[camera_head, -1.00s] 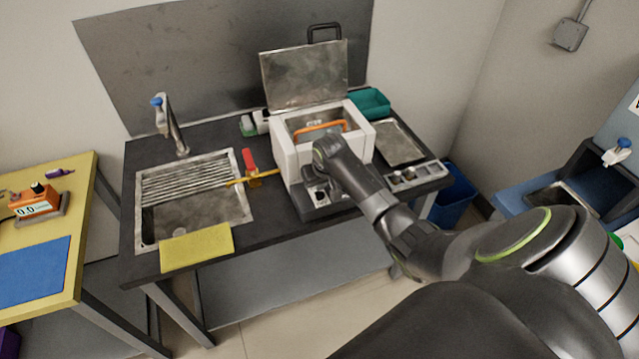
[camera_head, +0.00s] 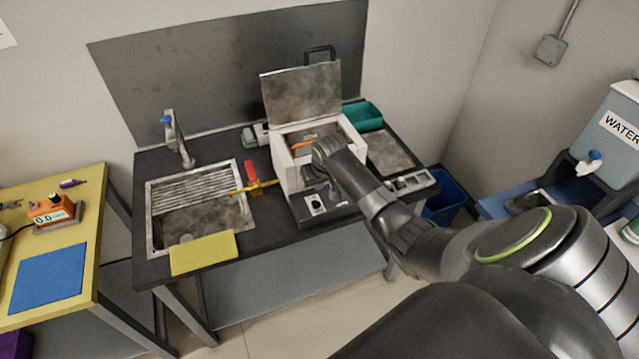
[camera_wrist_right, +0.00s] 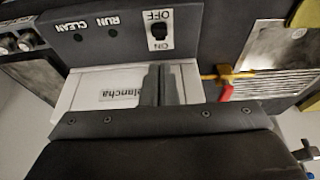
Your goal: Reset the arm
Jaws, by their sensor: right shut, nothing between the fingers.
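My right arm reaches from the lower right to the white box machine (camera_head: 286,172) on the dark bench. In the head view the end of my right arm covers the machine's right front part and hides my fingertips. In the right wrist view my right gripper (camera_wrist_right: 158,85) is shut and empty, its two fingers together in front of a white labelled surface (camera_wrist_right: 110,90). The machine's lid (camera_head: 302,93) stands open. An orange handle (camera_head: 301,145) inside is partly hidden by my arm. My left gripper is not in view.
A dark control panel with an OFF/ON switch (camera_wrist_right: 158,31) shows in the wrist view. A sink (camera_head: 205,222) with a red-handled yellow valve (camera_head: 252,180) lies left of the machine. A metal tray (camera_head: 388,152) and teal bin (camera_head: 363,116) are right of it.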

